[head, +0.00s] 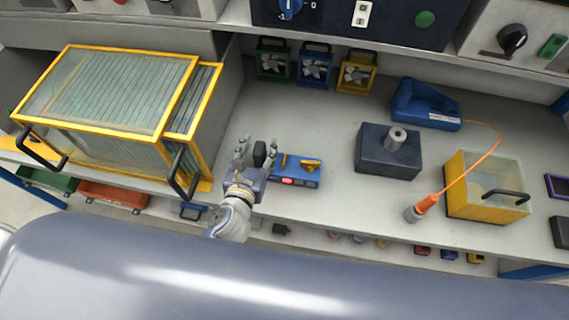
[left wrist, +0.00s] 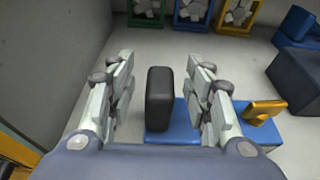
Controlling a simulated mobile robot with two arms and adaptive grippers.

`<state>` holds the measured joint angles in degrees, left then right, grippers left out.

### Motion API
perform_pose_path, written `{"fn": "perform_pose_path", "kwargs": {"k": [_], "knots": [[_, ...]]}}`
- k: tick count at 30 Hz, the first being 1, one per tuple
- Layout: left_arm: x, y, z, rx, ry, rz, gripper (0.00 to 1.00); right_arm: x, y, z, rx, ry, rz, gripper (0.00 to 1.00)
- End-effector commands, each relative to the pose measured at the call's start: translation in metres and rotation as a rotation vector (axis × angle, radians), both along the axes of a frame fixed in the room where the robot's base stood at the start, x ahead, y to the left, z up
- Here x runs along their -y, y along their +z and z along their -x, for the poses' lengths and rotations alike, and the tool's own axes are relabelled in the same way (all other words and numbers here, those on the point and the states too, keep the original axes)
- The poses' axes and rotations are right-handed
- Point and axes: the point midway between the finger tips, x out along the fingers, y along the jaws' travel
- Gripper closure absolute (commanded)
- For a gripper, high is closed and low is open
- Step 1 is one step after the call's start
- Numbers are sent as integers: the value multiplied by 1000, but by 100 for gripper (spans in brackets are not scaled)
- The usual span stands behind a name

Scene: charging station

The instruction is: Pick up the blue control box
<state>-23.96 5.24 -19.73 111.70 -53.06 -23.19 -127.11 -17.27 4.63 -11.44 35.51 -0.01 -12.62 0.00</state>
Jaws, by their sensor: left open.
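The blue control box (head: 297,172) lies on the grey workbench in the head view, with a yellow part on top, a red patch on its front and a black upright handle (head: 260,153) at its left end. My left gripper (head: 257,148) is at that left end with its fingers open on either side of the black handle. In the left wrist view the blue box (left wrist: 265,135) shows behind the fingers, and the black handle (left wrist: 159,98) stands between the open fingertips, apart from both. The underside of the box is hidden. My right gripper is not in view.
A yellow-framed glass case (head: 115,95) stands left of my gripper. A dark blue block with a metal cylinder (head: 388,150), a blue device (head: 427,105) and a yellow bin (head: 487,185) stand to the right. Small fan units (head: 315,66) line the back. The bench between is clear.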

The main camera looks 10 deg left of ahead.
Motion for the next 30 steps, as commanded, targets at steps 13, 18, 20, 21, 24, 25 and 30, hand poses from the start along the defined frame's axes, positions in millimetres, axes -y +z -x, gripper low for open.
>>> {"fn": "perform_pose_path", "kwargs": {"k": [13, 18, 20, 21, 24, 25, 30], "knots": [[1, -2, -4, 0, -1, 0, 85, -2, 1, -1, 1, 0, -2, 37], [1, -2, -4, 0, -1, 0, 100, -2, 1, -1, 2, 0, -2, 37], [1, -1, -5, 2, 0, 2, 100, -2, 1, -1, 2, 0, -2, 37], [1, -1, -5, 2, 0, 2, 100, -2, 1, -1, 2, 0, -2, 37], [1, -1, -5, 2, 0, 2, 100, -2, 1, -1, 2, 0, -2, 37], [1, -1, -5, 2, -2, 2, 100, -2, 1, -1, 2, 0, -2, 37], [0, 6, -5, 4, -1, -1, 100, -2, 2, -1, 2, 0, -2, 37]]}}
